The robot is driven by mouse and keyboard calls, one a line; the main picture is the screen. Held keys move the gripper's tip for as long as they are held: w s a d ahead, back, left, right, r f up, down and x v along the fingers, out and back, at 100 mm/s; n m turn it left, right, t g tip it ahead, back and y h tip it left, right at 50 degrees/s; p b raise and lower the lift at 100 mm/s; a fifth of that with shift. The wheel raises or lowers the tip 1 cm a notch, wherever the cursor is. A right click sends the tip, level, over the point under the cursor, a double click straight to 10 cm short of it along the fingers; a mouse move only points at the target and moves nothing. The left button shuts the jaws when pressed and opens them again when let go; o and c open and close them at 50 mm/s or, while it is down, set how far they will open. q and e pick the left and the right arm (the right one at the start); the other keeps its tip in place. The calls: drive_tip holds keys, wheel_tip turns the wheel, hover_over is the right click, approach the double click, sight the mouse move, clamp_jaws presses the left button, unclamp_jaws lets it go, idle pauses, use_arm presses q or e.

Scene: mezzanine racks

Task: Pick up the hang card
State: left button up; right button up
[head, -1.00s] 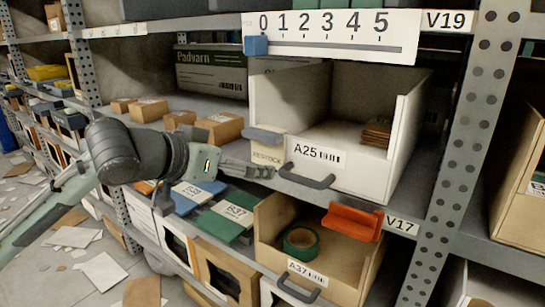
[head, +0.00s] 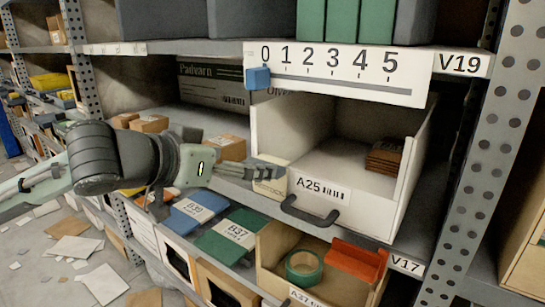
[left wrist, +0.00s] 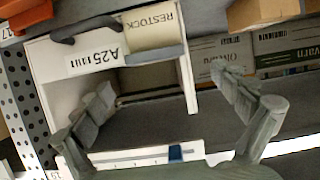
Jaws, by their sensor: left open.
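The hang card (head: 268,188) is a cream card with a grey top piece. It hangs at the left front edge of the white bin A25 (head: 370,207). In the left wrist view the card (left wrist: 150,18) reads RESTOCK, upside down, and its grey top (left wrist: 154,56) lies towards my fingers. My left gripper (head: 266,172) is in front of the card in the head view and hides part of it. In the left wrist view its fingers (left wrist: 163,84) are spread with nothing between them, and the card is beyond them. My right gripper is not in view.
A white number strip (head: 340,72) with a blue slider (head: 258,78) is above the bin. Brown pieces (head: 386,156) lie inside the bin. Below are a wooden bin with green tape (head: 304,268) and an orange holder (head: 357,262). Small cartons (head: 226,147) stand left on the shelf.

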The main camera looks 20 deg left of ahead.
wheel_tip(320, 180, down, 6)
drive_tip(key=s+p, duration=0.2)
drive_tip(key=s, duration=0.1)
use_arm(q)
drive_tip(key=b+x, duration=0.1)
drive_tip(key=x, duration=0.4)
drive_tip(key=shift+w+d+f+b, duration=0.1)
drive_tip(key=shift+d+f+b, duration=0.25)
drive_tip(key=shift+f, duration=0.15)
drive_tip(key=c, duration=1.1)
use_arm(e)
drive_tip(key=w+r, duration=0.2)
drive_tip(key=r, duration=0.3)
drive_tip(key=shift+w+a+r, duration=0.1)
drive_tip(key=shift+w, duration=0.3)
use_arm(q)
drive_tip(key=shift+r, duration=0.15)
drive_tip(key=shift+c, duration=0.2)
